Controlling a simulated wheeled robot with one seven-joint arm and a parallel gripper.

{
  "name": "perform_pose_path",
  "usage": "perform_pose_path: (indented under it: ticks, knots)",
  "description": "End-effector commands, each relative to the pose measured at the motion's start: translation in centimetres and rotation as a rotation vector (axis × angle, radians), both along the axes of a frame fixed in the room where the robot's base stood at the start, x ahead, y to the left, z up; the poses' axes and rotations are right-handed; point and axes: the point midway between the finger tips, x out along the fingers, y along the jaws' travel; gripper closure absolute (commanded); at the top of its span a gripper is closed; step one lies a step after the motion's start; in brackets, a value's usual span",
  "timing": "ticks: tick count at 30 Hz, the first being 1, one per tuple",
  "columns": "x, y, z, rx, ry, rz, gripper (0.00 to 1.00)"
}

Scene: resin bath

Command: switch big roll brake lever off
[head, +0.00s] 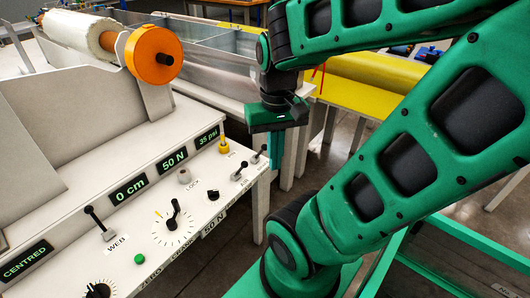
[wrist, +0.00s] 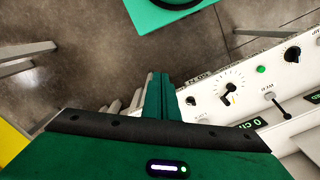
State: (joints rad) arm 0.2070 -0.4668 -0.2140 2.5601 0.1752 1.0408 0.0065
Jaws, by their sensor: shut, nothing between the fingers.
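My gripper (head: 276,165) hangs pointing down just past the right end of the white control panel (head: 215,215), empty, with its green fingers together. In the wrist view its fingers (wrist: 158,95) also lie side by side. Two small black-tipped levers (head: 240,170) and (head: 259,153) stand at the panel's right end, near the fingers but apart from them. Their labels are too small to read surely, so I cannot tell which is the brake lever. A bigger black-handled lever (head: 98,222) marked WEB stands tilted further left; it also shows in the wrist view (wrist: 277,103).
The panel carries a cranked dial (head: 174,218), a green button (head: 140,259), a LOCK post (head: 184,175) and a yellow knob (head: 224,146). A white roll with an orange end disc (head: 154,54) sits above. A yellow-topped table (head: 370,85) stands behind. Grey floor is open beyond.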

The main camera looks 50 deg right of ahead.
Motion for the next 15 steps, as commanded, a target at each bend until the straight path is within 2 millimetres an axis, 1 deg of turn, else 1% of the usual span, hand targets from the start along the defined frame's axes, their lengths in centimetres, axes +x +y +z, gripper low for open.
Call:
perform_pose_path:
  ticks: [3,5,7,11,15]
  knots:
    - [0.0,0.0,0.0,0.000,0.000,-0.001,1.00]
    - [-1.0,-0.1,0.4,0.000,-0.013,-0.009,1.00]
    - [-0.9,-0.3,0.2,0.000,-0.014,-0.038,1.00]
    - [0.5,-1.6,-0.8,0.001,-0.017,-0.151,1.00]
    - [2.6,-3.6,-2.7,0.021,-0.032,-0.353,1.00]
